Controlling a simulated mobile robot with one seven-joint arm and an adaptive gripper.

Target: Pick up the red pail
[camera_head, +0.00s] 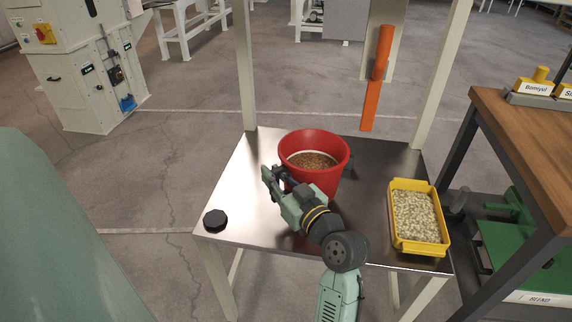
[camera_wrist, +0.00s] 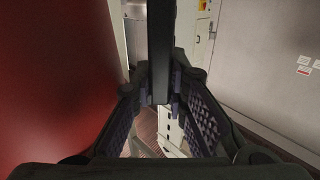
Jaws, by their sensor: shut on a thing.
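The red pail (camera_head: 328,178) is upright at the back middle of the metal table, with brown granules inside. I cannot tell whether its base touches the tabletop. My gripper (camera_head: 274,178) is at the pail's left front side. In the wrist view, its fingers (camera_wrist: 162,96) are shut on a dark upright bar (camera_wrist: 160,45), which looks like the pail's handle. The pail's red wall (camera_wrist: 55,80) fills the left of that view, close beside the fingers. The join between bar and pail is hidden.
A yellow tray (camera_head: 445,238) of pale pellets is at the table's right. A black knob (camera_head: 214,219) lies at the front left. White posts and an orange bar (camera_head: 377,80) rise behind the pail. A wooden-topped bench (camera_head: 535,140) stands to the right.

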